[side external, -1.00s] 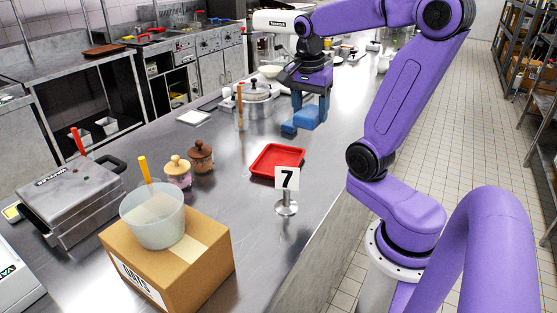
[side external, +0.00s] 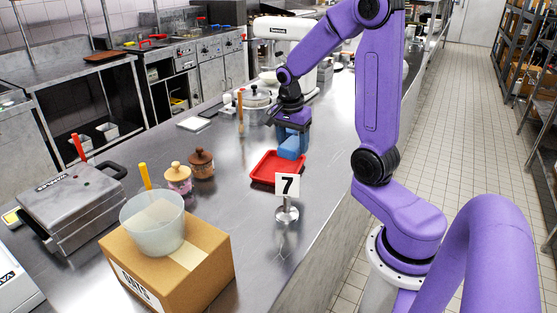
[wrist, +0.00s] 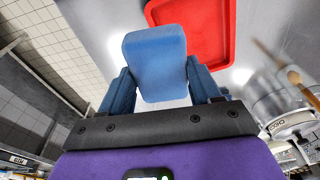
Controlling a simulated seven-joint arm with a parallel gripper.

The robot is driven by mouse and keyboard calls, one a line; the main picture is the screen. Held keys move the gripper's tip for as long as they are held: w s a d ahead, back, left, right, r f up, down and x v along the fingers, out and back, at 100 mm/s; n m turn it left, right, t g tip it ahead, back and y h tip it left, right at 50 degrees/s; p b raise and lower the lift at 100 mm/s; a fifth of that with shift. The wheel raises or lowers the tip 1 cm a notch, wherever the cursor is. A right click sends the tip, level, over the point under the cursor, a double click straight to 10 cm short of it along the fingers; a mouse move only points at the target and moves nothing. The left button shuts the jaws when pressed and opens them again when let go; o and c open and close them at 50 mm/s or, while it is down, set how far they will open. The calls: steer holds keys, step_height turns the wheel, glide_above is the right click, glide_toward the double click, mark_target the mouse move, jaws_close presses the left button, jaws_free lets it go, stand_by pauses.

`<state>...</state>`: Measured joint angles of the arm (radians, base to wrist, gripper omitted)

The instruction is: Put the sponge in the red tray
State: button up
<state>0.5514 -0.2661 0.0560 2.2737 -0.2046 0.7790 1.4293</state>
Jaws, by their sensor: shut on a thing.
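The sponge (side external: 289,148) is a blue block held between the blue fingers of my gripper (side external: 293,137). In the wrist view the sponge (wrist: 155,58) sticks out beyond my gripper (wrist: 160,80), with a finger on each side of it. The red tray (side external: 262,178) lies on the steel counter. In the side view the sponge overlaps the tray's far right part and hides it; its exact height above the tray is hard to tell. In the wrist view the red tray (wrist: 216,40) shows behind and to the right of the sponge.
A number 7 sign (side external: 287,199) stands close to the tray's near right corner. Two lidded jars (side external: 190,172) stand left of the tray. A lidded pot (side external: 257,108) is behind. A cardboard box (side external: 195,268) bearing a clear tub (side external: 153,228) is in front left.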

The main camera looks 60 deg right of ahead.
steer(key=w+d+f, duration=0.1)
steer(key=w+f, duration=0.1)
steer(key=w+d+f, duration=0.1)
steer(key=w+f, duration=0.1)
steer(key=w+d+f, duration=0.1)
steer(key=w+f, duration=0.1)
steer(key=shift+w+f, duration=0.15)
steer(key=shift+f, duration=0.15)
steer(key=shift+w+f, duration=0.1)
steer(key=shift+f, duration=1.6)
steer(key=shift+f, duration=0.1)
steer(key=o, duration=1)
